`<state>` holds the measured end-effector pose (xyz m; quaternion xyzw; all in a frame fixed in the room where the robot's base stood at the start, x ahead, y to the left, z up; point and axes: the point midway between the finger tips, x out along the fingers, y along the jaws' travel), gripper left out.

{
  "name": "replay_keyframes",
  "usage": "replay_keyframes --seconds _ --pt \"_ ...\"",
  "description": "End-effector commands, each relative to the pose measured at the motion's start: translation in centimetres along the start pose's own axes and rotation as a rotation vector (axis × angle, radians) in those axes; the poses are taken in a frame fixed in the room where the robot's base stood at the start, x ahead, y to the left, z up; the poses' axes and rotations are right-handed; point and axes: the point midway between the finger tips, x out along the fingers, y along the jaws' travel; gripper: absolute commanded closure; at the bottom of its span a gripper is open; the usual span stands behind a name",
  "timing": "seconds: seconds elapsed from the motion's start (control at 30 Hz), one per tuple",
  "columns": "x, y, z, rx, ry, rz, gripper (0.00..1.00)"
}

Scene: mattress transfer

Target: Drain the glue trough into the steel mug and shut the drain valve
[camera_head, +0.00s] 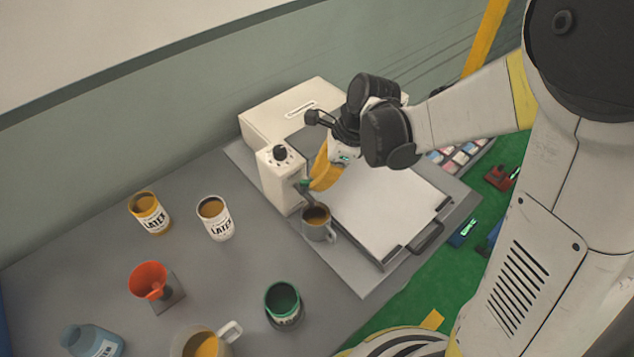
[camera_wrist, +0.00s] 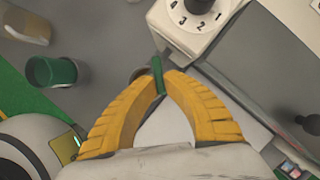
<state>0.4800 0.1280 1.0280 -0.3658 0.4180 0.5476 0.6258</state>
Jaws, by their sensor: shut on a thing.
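A cream machine (camera_head: 279,181) with a numbered dial stands on the bench; the dial also shows in the wrist view (camera_wrist: 200,20). The steel mug (camera_head: 319,229) stands upright beside the machine's front, under the valve area, with amber-brown liquid inside. The green valve handle (camera_wrist: 156,72) sticks out low on the machine. My gripper (camera_wrist: 163,88), with yellow ribbed fingers, is shut on this handle; it also shows in the head view (camera_head: 311,186). The mug is mostly hidden behind the fingers in the wrist view. I cannot make out the trough's inside or any running stream.
A white plate (camera_head: 390,210) with a black handle lies right of the mug. Two latex cans (camera_head: 150,220), an orange funnel (camera_head: 149,280), a green can (camera_head: 284,304), a jug (camera_head: 203,343) and a blue bottle (camera_head: 95,342) stand left and in front. Green flooring lies right.

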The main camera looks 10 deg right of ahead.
Motion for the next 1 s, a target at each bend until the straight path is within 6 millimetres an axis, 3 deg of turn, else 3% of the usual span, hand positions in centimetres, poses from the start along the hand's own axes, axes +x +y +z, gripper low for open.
replay_keyframes --seconds 0.5,1.0 --pt "0.2 -1.3 0.2 -0.344 0.000 0.142 1.00" --pt "0.2 -1.6 0.3 -0.435 0.001 0.180 1.00"
